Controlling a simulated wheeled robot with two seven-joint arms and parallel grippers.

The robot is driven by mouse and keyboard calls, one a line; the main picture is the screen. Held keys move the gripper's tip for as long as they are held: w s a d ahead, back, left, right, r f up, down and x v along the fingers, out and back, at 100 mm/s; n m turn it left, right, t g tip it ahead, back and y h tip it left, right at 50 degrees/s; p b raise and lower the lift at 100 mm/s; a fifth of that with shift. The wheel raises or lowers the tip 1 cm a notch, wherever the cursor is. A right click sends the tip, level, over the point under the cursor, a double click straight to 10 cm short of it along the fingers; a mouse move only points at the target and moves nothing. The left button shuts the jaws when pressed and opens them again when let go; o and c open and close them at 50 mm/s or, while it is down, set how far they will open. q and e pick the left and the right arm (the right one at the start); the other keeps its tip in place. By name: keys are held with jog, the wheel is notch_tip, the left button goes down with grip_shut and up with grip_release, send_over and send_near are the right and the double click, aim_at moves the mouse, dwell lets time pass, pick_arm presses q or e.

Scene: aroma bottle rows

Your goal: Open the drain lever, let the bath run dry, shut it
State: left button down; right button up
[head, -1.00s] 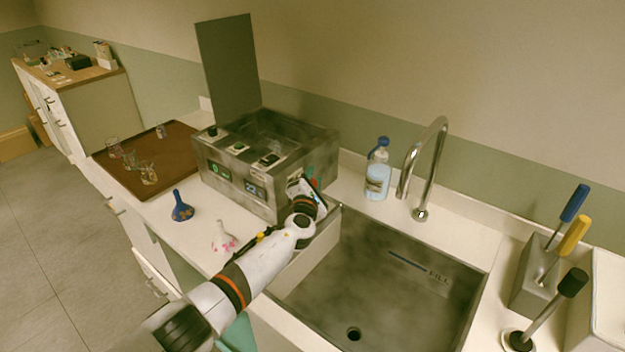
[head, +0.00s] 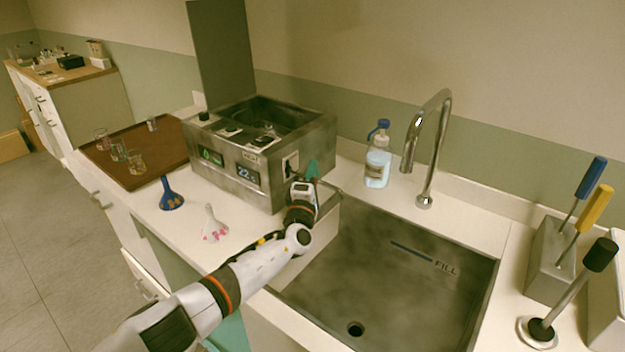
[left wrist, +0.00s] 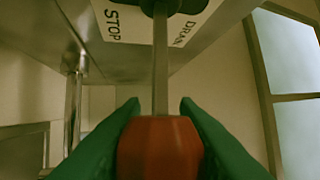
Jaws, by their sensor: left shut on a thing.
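My left gripper (head: 312,172) is at the bath's sink-side end. In the left wrist view its green fingers (left wrist: 160,125) are shut on the red handle of the drain lever (left wrist: 160,150). The lever's metal stem runs up to a dark pivot between a STOP label (left wrist: 127,25) and a DRAIN label (left wrist: 186,32). In the head view the gripper hides the handle. I cannot tell the water level. My right gripper is not in view.
The sink (head: 400,285) is right of the bath, with a tall faucet (head: 432,150) and a blue-capped bottle (head: 377,165) behind. A blue funnel (head: 171,195) and a white, pink-patterned one (head: 213,228) stand near my left arm. Glasses stand on a brown tray (head: 160,148).

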pick_arm(q)
jog(key=shift+f, duration=0.2)
dwell(0.3)
jog(key=c, duration=1.1)
grip_release()
jog(key=shift+s+a+f, duration=0.1)
jog(key=shift+s, duration=0.3)
jog(key=p+v, duration=0.1)
jog(key=v, duration=1)
jog(key=shift+p, duration=0.35)
jog(key=shift+a+f, duration=0.15)
